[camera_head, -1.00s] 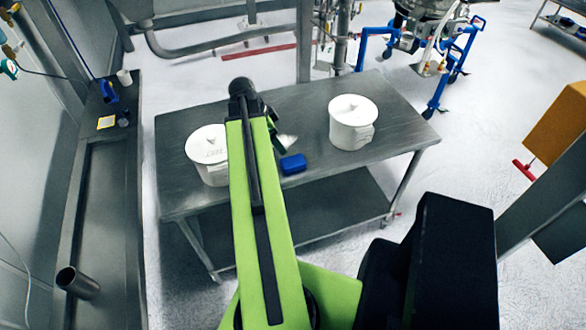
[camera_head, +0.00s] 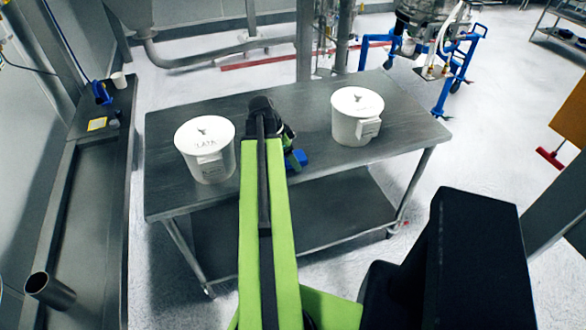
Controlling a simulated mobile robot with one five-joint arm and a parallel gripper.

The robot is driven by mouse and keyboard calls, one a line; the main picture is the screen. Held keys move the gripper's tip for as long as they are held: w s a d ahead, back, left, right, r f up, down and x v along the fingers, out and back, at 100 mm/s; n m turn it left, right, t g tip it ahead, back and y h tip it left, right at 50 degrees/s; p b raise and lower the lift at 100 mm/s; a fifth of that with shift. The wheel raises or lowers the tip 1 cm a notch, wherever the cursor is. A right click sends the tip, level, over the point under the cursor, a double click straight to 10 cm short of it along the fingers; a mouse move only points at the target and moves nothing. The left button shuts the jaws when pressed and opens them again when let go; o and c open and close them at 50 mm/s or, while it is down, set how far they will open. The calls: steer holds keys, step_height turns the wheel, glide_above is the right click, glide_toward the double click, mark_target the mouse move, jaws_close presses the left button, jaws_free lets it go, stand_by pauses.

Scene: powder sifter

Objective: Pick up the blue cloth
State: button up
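The blue cloth (camera_head: 300,158) is a small, bright blue, folded-looking piece on the grey metal table (camera_head: 290,107). It lies near the table's front edge, between two white lidded pots. My green arm reaches over the table from the front. My gripper (camera_head: 290,157) is at the cloth's left side and overlaps it in the picture. The black wrist and green arm hide most of the gripper and the cloth's left part. I cannot see the fingertips clearly, nor whether they touch the cloth.
One white pot (camera_head: 207,160) stands left of my arm and another white pot (camera_head: 357,125) stands right of the cloth. A narrow bench (camera_head: 100,190) at the left holds small items. Blue-legged equipment (camera_head: 452,85) stands behind. The table's far right end is clear.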

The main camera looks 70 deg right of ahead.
steer(key=c, duration=1.4)
steer(key=shift+r+p, duration=0.5)
steer(key=shift+p, duration=0.25)
steer(key=shift+c, duration=0.2)
step_height(320, 180, up, 4)
steer(key=p, duration=0.4)
steer(key=s+r+p, duration=0.6)
steer(key=s, duration=0.5)
steer(key=shift+s+a, duration=0.15)
steer(key=shift+s, duration=0.2)
